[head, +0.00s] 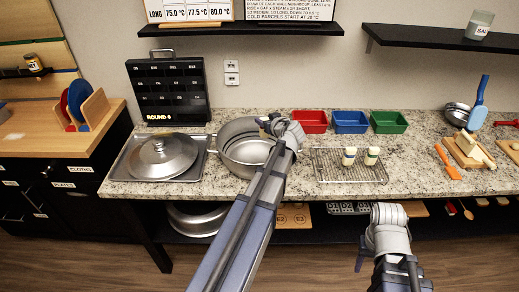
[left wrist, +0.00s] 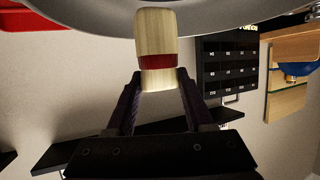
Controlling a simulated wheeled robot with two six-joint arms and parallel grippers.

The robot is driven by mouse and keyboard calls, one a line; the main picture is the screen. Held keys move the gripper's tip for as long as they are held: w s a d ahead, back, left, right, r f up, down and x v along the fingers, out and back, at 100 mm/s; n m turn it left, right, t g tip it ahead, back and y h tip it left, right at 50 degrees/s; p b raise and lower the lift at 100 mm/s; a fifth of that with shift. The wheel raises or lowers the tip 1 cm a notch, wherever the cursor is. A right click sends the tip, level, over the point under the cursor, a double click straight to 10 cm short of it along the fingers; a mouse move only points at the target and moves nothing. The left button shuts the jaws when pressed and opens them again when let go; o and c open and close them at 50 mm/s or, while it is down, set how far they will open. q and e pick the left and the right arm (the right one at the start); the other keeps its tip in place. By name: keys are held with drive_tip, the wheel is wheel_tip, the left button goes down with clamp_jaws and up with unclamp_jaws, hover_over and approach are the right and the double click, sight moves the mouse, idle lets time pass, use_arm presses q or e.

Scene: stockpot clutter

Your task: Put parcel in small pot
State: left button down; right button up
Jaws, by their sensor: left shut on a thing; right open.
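My left gripper (head: 268,124) is over the right rim of a silver pot (head: 228,152) on the counter. In the left wrist view the gripper (left wrist: 158,82) is shut on a pale cylindrical parcel with a red band (left wrist: 157,40). The pot's curved metal (left wrist: 225,12) shows beyond the parcel. In the head view the parcel is mostly hidden by the gripper. Two similar pale parcels, the left one (head: 349,156) and the right one (head: 371,156), stand on a wire rack (head: 345,174). My right gripper (head: 386,218) is open and empty in front of the counter.
A domed lid (head: 162,155) lies on a tray left of the pot. Red (head: 310,121), blue (head: 350,122) and green (head: 388,122) bins stand behind the rack. Another metal pot (head: 195,220) is on the lower shelf.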

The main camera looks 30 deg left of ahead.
use_arm(q)
wheel_tip(320, 180, down, 9)
drive_tip(key=b, duration=0.8)
drive_tip(key=shift+f+b, duration=0.2)
drive_tip(key=shift+b, duration=0.1)
drive_tip(key=shift+f, duration=0.15)
drive_tip(key=shift+s+f+b, duration=0.1)
drive_tip(key=shift+f+b, duration=0.15)
drive_tip(key=shift+b, duration=0.25)
drive_tip(key=shift+d+f, duration=0.1)
drive_tip(key=shift+s, duration=0.1)
drive_tip(key=shift+c, duration=1.4)
unclamp_jaws()
